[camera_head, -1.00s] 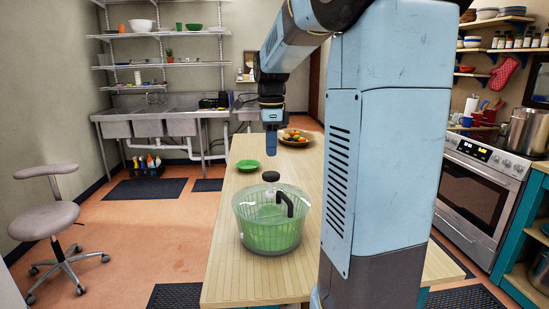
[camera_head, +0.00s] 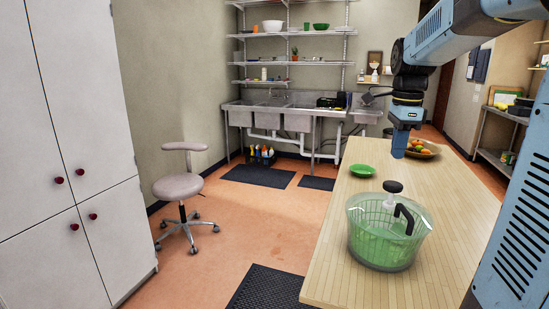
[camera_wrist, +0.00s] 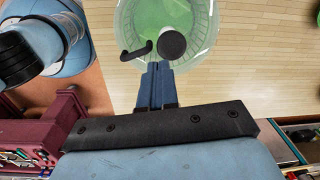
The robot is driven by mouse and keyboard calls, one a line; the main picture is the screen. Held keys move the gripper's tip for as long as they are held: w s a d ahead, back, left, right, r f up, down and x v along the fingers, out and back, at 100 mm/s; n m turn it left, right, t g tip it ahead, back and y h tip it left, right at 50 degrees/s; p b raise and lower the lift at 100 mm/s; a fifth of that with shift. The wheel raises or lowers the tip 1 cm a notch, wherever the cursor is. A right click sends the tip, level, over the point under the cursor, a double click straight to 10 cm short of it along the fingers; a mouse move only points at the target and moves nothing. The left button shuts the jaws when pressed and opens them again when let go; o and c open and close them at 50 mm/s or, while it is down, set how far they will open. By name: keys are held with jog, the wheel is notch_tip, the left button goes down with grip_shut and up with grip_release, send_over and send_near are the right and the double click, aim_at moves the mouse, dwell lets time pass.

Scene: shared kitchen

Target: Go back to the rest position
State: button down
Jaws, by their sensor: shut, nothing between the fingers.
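My gripper (camera_head: 401,143) points down above the wooden counter in the head view, beyond the salad spinner and apart from it. In the wrist view my gripper (camera_wrist: 157,68) has its blue fingers together with nothing between them. The salad spinner (camera_head: 383,240) is green with a clear bowl, a black knob and a black handle, and stands upright on the wooden counter (camera_head: 345,272). The salad spinner (camera_wrist: 200,17) also shows at the top of the wrist view, cut off by the frame edge.
A green plate (camera_head: 362,170) and a fruit bowl (camera_head: 430,153) are on the counter. A grey stool (camera_head: 178,187) stands on open floor to the left, near a white cabinet (camera_head: 75,225). Steel sinks (camera_head: 297,121) line the back wall.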

jog(key=s+a+f+n+t, duration=0.2)
jog(key=s+a+n, duration=0.3)
jog(key=s+n, duration=0.4)
jog(key=s+a+f+n+t, duration=0.3)
jog(key=s+a+n, duration=0.2)
jog(key=s+n, duration=0.5)
jog(key=shift+s+f+n, duration=0.25)
jog(key=shift+n, duration=0.35)
dwell(4.2)
